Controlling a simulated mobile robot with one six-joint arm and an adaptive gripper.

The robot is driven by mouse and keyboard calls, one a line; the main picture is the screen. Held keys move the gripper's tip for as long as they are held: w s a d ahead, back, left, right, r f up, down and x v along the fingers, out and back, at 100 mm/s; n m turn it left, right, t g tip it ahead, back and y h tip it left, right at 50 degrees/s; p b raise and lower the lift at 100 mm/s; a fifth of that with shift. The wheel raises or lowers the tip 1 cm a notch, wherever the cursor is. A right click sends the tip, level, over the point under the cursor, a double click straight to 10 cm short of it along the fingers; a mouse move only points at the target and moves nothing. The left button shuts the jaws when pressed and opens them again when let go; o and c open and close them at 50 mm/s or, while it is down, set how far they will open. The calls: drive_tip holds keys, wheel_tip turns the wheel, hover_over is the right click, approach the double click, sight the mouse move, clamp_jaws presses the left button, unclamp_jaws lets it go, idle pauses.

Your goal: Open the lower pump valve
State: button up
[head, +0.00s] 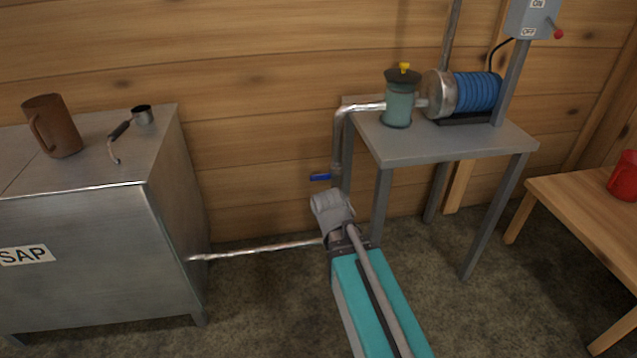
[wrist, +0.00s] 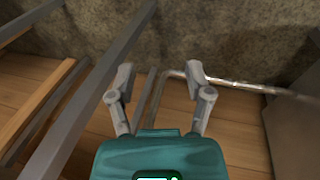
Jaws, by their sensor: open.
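A small blue valve handle (head: 320,177) sticks out to the left, roughly level, from the lower part of the upright metal pipe (head: 338,140). I take this to be the lower pump valve. My arm's grey end stands just below it in the head view and covers the pipe beneath. In the wrist view my gripper (wrist: 160,72) has its two grey fingers spread apart with nothing between them. The fingers are hidden in the head view. The wrist view is upside down; I cannot make out the blue handle there.
The grey pump table (head: 450,150) holds a glass canister (head: 398,105) and a blue motor (head: 476,92). A low pipe (head: 260,250) runs to the metal SAP tank (head: 90,270). A wooden table (head: 590,210) is at right.

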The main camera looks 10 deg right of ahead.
drive_tip(key=w+f+n+t+h+b, duration=0.1)
drive_tip(key=w+f+t+h+b, duration=0.1)
drive_tip(key=w+h+b, duration=0.25)
drive_tip(key=n+t+h+b, duration=0.6)
drive_tip(key=n+t+b, duration=0.15)
drive_tip(key=t, duration=0.25)
approach(318, 179)
drive_tip(key=v, duration=0.3)
drive_tip(key=shift+s+r+b, duration=0.1)
drive_tip(key=shift+r+b, duration=0.2)
drive_tip(key=shift+b, duration=0.05)
drive_tip(key=shift+x, duration=6.85)
drive_tip(key=shift+f, duration=0.2)
clamp_jaws()
